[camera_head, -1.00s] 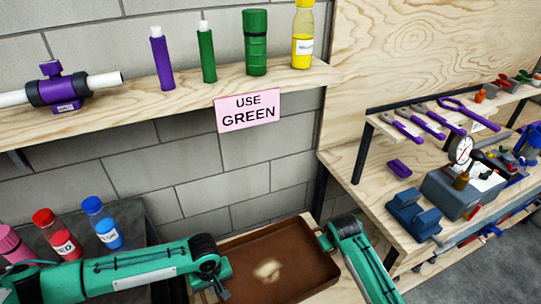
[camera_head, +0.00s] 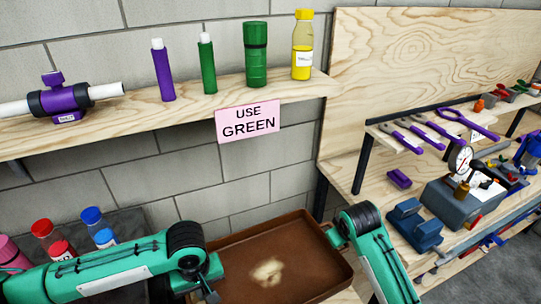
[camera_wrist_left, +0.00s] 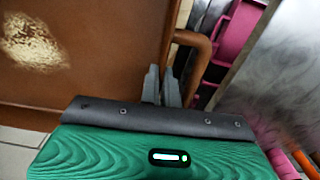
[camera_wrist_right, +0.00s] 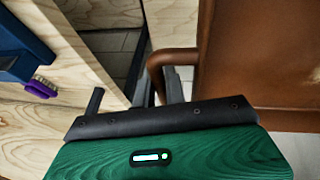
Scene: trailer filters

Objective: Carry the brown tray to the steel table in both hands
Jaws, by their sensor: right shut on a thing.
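The brown tray (camera_head: 235,250), with a pale patch in its middle, is in the lower middle of the head view, over a wooden surface. It is between my two grippers. My right gripper (camera_wrist_right: 160,88) is shut on the tray's right handle (camera_wrist_right: 172,56). My left gripper (camera_wrist_left: 161,86) is at the tray's left handle (camera_wrist_left: 203,50); its two fingers are close together, and whether they grip the handle is unclear. A dark grey table (camera_head: 131,219), perhaps the steel table, is at the left.
A wooden shelf (camera_head: 200,106) holds several bottles and a purple-fitted pipe, with a "USE GREEN" sign (camera_head: 248,123). A workbench (camera_head: 365,190) with tools is close on the right.

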